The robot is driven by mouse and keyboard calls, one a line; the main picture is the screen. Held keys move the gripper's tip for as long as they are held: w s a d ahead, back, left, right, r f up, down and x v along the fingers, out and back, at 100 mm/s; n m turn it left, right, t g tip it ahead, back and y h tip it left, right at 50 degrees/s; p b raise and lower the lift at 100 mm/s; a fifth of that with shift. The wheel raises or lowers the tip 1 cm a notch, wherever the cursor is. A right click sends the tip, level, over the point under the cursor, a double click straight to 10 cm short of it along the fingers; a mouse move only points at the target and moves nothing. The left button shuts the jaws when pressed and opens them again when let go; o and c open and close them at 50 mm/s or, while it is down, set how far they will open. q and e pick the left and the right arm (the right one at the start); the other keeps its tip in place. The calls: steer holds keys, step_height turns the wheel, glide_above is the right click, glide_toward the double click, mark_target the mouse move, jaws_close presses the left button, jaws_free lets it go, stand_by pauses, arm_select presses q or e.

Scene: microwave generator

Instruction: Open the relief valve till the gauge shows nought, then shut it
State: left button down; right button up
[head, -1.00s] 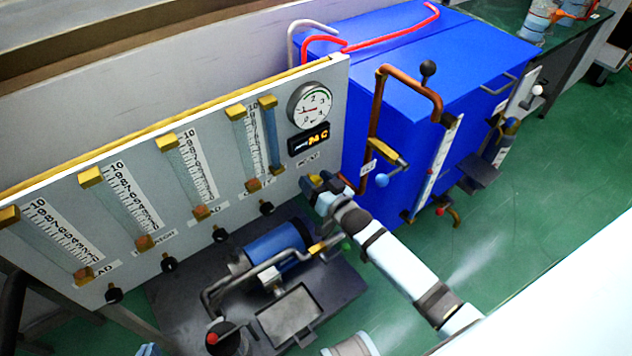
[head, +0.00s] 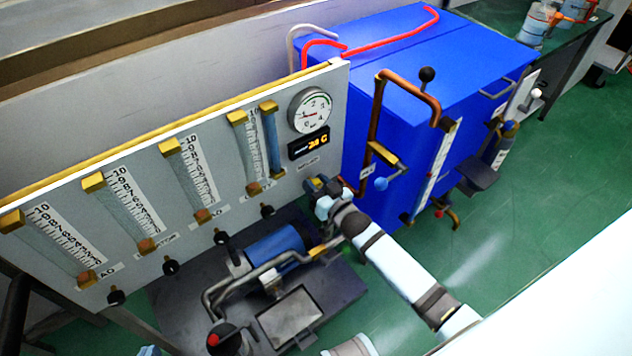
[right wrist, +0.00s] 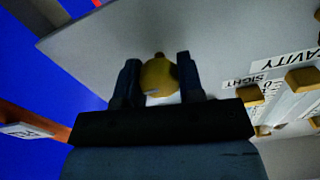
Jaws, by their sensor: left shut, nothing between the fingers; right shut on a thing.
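The round white gauge (head: 310,110) sits at the panel's upper right. Its red needle lies towards the left of the dial, but I cannot read the exact value. My right gripper (head: 318,187) is at the panel below the gauge. In the right wrist view, a round yellow knob (right wrist: 158,77), seemingly the relief valve, stands between the fingers of my right gripper (right wrist: 157,85), which is shut on it. In the head view the fingers largely hide the knob. A small part of my left gripper (head: 148,350) shows at the bottom edge, away from the panel; its fingertips are hard to make out.
An orange digital display (head: 308,143) is under the gauge. Several flow tubes with black knobs fill the panel (head: 225,190) to the left. A blue cabinet (head: 450,70) with copper pipes stands right of the panel. A blue motor (head: 275,245) sits on a dark base below.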

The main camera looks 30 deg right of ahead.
steer(key=shift+r+n+p, duration=0.15)
steer(key=shift+n+p, duration=0.3)
steer(key=shift+n, duration=0.35)
steer(key=n+p, duration=0.1)
steer(key=n, duration=0.2)
steer(key=shift+n, duration=0.4)
steer(key=n+p, duration=0.1)
steer(key=n, duration=0.1)
steer(key=shift+n, duration=0.4)
steer(key=n, duration=0.3)
steer(key=shift+a+f, duration=0.1)
steer(key=shift+f, duration=0.1)
arm_select(q)
steer(key=shift+s+a, duration=0.15)
steer(key=shift+a, duration=0.15)
arm_select(e)
steer(key=shift+n, duration=1.4)
arm_select(q)
steer(key=shift+r, duration=0.1)
steer(key=shift+g, duration=0.3)
steer(key=shift+f, duration=0.2)
arm_select(e)
steer(key=o, duration=0.9)
steer(key=shift+o, duration=0.2)
